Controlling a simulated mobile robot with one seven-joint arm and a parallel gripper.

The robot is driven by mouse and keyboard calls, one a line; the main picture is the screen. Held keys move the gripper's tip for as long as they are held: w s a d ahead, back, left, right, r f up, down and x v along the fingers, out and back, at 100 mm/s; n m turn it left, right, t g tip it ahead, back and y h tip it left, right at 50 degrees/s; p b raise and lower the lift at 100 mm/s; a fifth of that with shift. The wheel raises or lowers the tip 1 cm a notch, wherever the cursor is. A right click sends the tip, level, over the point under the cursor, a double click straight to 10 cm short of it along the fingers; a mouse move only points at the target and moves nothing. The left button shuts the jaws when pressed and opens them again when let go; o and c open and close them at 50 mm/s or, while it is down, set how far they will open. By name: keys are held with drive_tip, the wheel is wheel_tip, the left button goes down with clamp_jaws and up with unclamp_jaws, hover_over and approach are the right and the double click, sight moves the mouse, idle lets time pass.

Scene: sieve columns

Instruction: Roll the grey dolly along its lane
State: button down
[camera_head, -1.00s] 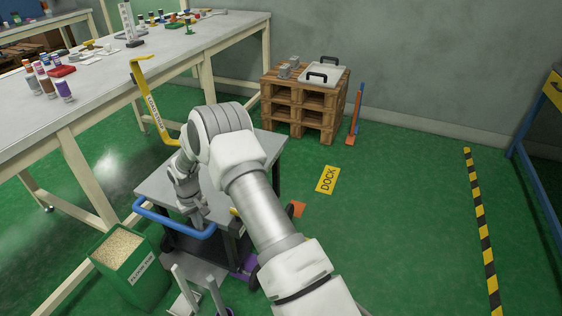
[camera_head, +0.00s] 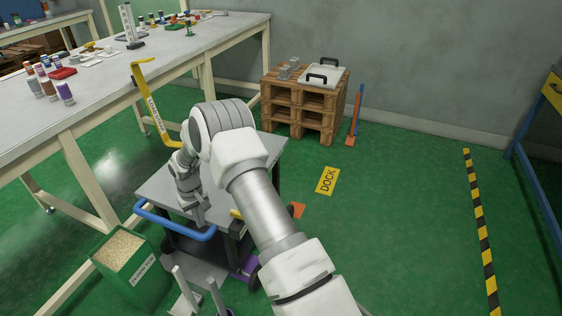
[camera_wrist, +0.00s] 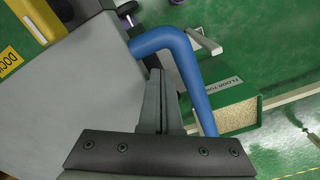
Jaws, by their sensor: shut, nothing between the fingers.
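The grey dolly (camera_head: 160,186) stands on the green floor in the head view, with a blue push handle (camera_head: 172,222) along its near left side. Its grey deck (camera_wrist: 75,95) and blue handle (camera_wrist: 190,75) also show in the wrist view. My gripper (camera_head: 200,226) is over the handle side of the deck, close by the blue bar; my arm hides part of the deck. In the wrist view my gripper's fingers (camera_wrist: 158,90) are together, beside the handle bar. I cannot tell whether they touch it. A yellow DOCK sign (camera_head: 328,180) lies on the floor beyond the dolly.
A green box of pellets (camera_head: 125,248) stands left of the dolly. A long workbench (camera_head: 85,110) runs along the left. A wooden pallet stack (camera_head: 290,115) stands by the back wall. Striped floor tape (camera_head: 480,225) lies right, with open floor before it.

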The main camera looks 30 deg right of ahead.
wheel_tip(320, 180, up, 8)
drive_tip(key=p, duration=0.4)
drive_tip(key=shift+f, duration=0.15)
idle(0.5)
drive_tip(key=s+d+r+t, duration=0.1)
drive_tip(key=s+r, duration=0.3)
drive_tip(key=r, duration=0.5)
drive_tip(key=s+d+r+t, duration=0.1)
drive_tip(key=s+r, duration=0.2)
drive_tip(key=r, duration=0.6)
drive_tip(key=s+d+r+t, duration=0.1)
drive_tip(key=s+r, duration=0.3)
drive_tip(key=r, duration=0.5)
drive_tip(key=s+d+r+m+t, duration=0.1)
drive_tip(key=s+r, duration=0.3)
drive_tip(key=s, duration=0.8)
drive_tip(key=s+d+r+m+t, duration=0.15)
drive_tip(key=s+r, duration=0.25)
drive_tip(key=s, duration=0.9)
wheel_tip(320, 180, up, 22)
drive_tip(key=p, duration=2.2)
drive_tip(key=shift+w+a+n+p, duration=0.25)
drive_tip(key=shift+w+n+p, duration=0.1)
drive_tip(key=shift+n, duration=0.1)
